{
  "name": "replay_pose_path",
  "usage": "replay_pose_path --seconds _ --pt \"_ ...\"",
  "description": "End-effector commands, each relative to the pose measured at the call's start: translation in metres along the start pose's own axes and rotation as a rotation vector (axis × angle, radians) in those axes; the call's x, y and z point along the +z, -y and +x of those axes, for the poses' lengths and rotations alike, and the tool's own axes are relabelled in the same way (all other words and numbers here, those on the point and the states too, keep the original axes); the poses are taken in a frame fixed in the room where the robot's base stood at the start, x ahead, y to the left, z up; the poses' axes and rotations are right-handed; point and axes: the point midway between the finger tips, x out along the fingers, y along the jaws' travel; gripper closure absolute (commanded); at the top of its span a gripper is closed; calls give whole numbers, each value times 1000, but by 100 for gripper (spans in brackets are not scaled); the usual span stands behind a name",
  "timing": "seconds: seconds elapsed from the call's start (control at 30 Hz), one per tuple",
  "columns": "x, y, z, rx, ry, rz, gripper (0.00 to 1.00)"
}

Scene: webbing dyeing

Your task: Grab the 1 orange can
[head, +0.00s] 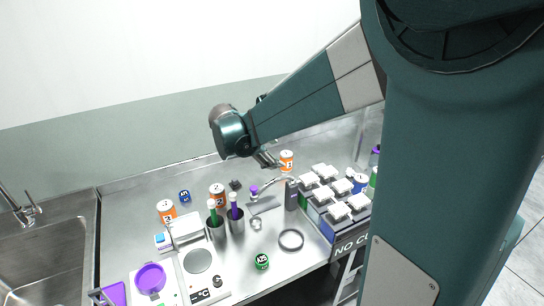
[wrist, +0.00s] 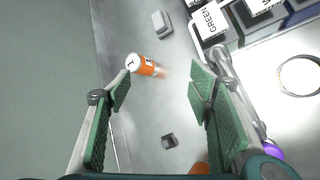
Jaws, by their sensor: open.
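The orange can marked 1 (head: 287,161) stands upright on the metal counter near the back wall, just right of my gripper (head: 267,161) in the head view. The same can (wrist: 148,67) shows in the wrist view with a white top, beyond the fingertips and between their lines. My gripper (wrist: 160,88) is open and empty, with green pads on both fingers. Two other orange and white cans stand to the left, one marked 2 (head: 217,195) and one (head: 167,211) farther left. An orange edge (wrist: 201,169) shows at the bottom of the wrist view.
Cups with green and purple tools (head: 236,221), a ring (head: 291,240) and a scale (head: 204,286) occupy the front. A small dark block (wrist: 169,140) lies nearby.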

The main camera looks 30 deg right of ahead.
Motion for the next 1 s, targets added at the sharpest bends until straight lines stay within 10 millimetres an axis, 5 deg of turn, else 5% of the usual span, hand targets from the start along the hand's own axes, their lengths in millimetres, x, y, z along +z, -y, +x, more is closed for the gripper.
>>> replay_pose_path --seconds 0.5,1.0 --pt "-34 -37 76 3 191 -265 47" --pt "-69 -52 149 -33 378 -504 47"
